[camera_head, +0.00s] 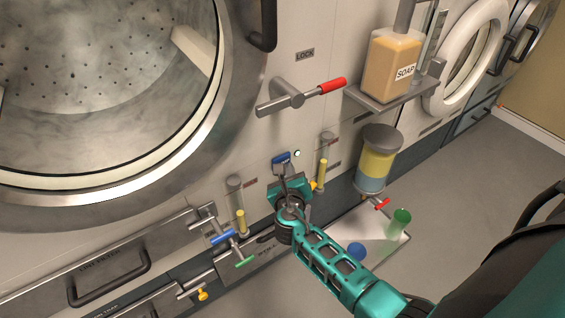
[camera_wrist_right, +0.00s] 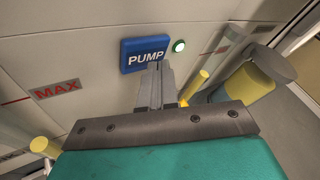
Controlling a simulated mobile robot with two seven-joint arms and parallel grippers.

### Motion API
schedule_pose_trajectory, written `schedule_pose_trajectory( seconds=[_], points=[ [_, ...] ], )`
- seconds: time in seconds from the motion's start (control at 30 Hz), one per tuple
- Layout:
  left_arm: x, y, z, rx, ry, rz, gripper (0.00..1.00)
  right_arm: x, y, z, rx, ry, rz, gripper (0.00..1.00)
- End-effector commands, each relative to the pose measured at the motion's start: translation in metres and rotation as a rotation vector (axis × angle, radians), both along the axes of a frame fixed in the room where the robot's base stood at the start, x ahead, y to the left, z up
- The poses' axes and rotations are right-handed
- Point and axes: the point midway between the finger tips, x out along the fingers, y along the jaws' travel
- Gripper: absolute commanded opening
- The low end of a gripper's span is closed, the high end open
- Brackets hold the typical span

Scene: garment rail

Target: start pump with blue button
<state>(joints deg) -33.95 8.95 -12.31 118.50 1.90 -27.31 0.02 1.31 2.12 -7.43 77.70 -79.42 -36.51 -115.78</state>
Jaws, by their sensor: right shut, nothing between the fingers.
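The blue button (camera_wrist_right: 146,50), a wide block labelled PUMP, sits on the machine's pale front panel. It also shows in the head view (camera_head: 281,158), low and near the middle. A small round lamp (camera_wrist_right: 179,46) with a bright white centre and green rim is just right of the button. My right gripper (camera_wrist_right: 158,66) is shut and empty, its fingertips at the button's lower right edge. In the head view the right gripper (camera_head: 282,169) points up at the button. I cannot tell whether the tips touch or press it. My left gripper is not in view.
A red-tipped lever (camera_head: 332,86) under LOCK and a soap bottle (camera_head: 393,62) on a shelf are above. A yellow-and-blue layered container (camera_head: 376,165) stands right. Yellow-marked tubes (camera_head: 322,172) flank the gripper. Blue and green valve handles (camera_head: 222,237) are lower left. A tray (camera_head: 398,239) lies below.

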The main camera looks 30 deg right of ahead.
Motion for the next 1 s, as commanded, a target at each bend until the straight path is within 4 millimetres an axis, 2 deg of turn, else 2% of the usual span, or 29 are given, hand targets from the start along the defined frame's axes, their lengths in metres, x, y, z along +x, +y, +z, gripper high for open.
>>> schedule_pose_trajectory(
  seconds=[0.17,0.7,1.0],
  points=[
    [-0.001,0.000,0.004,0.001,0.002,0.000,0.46,-0.007,-0.001,0.001,0.001,0.001,0.000,0.00],
    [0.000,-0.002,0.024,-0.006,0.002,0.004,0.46,-0.057,-0.004,0.001,0.000,0.000,0.001,0.00],
    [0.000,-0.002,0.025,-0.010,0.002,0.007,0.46,-0.060,-0.004,0.000,0.001,0.000,0.001,0.00]
  ],
)
